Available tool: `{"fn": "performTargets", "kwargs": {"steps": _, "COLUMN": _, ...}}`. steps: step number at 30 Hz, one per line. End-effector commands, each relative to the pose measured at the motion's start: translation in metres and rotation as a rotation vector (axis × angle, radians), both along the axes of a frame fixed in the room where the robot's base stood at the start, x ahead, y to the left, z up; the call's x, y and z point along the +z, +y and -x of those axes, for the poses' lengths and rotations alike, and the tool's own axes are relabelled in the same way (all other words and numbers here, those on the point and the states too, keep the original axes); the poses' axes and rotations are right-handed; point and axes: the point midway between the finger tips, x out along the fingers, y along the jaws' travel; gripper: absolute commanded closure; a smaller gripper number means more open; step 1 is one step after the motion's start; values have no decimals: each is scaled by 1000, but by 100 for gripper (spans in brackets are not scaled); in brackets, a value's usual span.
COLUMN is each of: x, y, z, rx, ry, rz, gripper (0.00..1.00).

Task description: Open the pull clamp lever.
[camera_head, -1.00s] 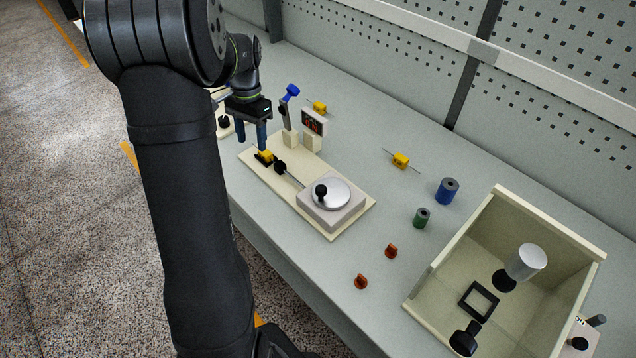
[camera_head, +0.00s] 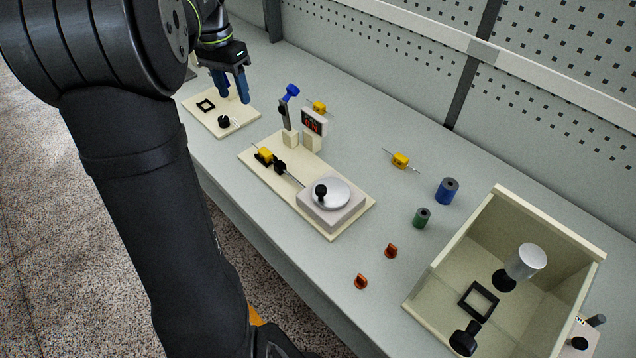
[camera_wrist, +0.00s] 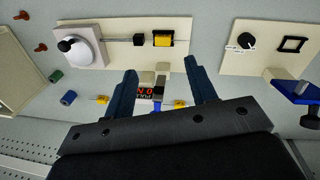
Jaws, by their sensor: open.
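A small cream board (camera_head: 240,121) at the far left carries a black knob (camera_head: 223,121) and a black square frame (camera_head: 206,105). I cannot tell for sure which is the pull clamp lever. My gripper (camera_head: 234,98) is open and empty, fingers down, seen in front of the small board's back side.
The larger base (camera_head: 334,231) holds a yellow spool (camera_head: 265,154) and a silver disc with a crank (camera_head: 330,193). Yellow parts, a blue cylinder (camera_head: 447,191), a green cylinder (camera_head: 421,217) and orange pieces lie right. An open bin (camera_head: 546,212) stands far right.

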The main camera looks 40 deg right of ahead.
Motion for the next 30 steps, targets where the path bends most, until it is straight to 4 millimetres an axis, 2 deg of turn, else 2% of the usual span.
{"fn": "performTargets", "kwargs": {"steps": 1, "x": 11, "y": 0, "z": -2, "rx": 0, "ry": -2, "rz": 1, "gripper": 48}}
{"fn": "performTargets", "kwargs": {"steps": 3, "x": 19, "y": 0, "z": -2, "rx": 21, "ry": -1, "rz": -2, "gripper": 48}}
{"fn": "performTargets", "kwargs": {"steps": 30, "x": 19, "y": -13, "z": 12, "rx": 865, "ry": -19, "rz": -5, "gripper": 48}}
